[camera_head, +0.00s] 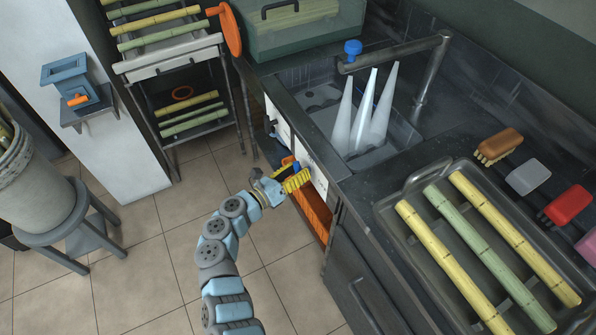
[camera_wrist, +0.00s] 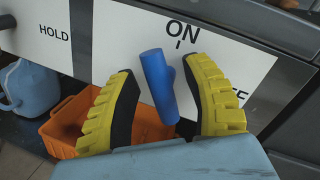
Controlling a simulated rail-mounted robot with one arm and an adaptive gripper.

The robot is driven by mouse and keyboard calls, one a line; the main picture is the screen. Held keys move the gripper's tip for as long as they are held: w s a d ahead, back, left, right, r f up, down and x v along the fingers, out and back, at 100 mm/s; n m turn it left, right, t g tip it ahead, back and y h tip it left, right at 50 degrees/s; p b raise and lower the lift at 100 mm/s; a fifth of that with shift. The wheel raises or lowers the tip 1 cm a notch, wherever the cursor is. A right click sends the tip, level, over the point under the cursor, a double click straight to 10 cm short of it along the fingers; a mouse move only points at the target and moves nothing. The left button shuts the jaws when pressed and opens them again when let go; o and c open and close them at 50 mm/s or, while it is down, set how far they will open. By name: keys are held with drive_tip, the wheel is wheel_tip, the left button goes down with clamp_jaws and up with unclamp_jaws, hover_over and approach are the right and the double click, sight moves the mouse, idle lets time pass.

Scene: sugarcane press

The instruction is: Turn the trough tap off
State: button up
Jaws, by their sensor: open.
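The trough (camera_head: 392,150) stands under a grey pipe (camera_head: 400,50), and several pale water streams (camera_head: 365,115) fall from the pipe. A blue knob (camera_head: 353,48) sits on top of the pipe's left end. A blue lever (camera_wrist: 158,85) is on a white panel (camera_wrist: 215,65) on the counter front, its upper end near the "ON" mark. A second label right of it is partly hidden by a finger. My gripper (camera_wrist: 165,105) is open, with yellow ribbed fingers on both sides of the lever. Whether a finger touches it I cannot tell. In the head view my gripper (camera_head: 290,178) is at this panel.
An orange bin (camera_wrist: 65,128) and a blue jug (camera_wrist: 28,88) are below the panels. A "HOLD" panel (camera_wrist: 40,32) is to the left. A rack tray (camera_head: 490,265) of canes lies on the right counter near several brushes and blocks. The tiled floor (camera_head: 170,260) is open left of my arm.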

drive_tip(key=shift+s, duration=0.1)
clamp_jaws()
drive_tip(key=shift+n+p, duration=0.45)
drive_tip(key=shift+n, duration=0.05)
idle(0.5)
drive_tip(key=n+p, duration=0.2)
drive_tip(key=shift+r+n+g+y, duration=0.1)
drive_tip(key=shift+n+g+y, duration=0.2)
drive_tip(key=shift+n+g+p, duration=0.4)
drive_tip(key=shift+n+p, duration=0.25)
drive_tip(key=shift+n, duration=0.55)
drive_tip(key=n, duration=0.2)
drive_tip(key=n+g, duration=0.1)
drive_tip(key=n, duration=0.1)
drive_tip(key=shift+w+a+f, duration=0.1)
drive_tip(key=shift+w+f, duration=0.1)
drive_tip(key=shift+f, duration=0.2)
drive_tip(key=shift+f+n, duration=0.1)
drive_tip(key=shift+n, duration=0.3)
unclamp_jaws()
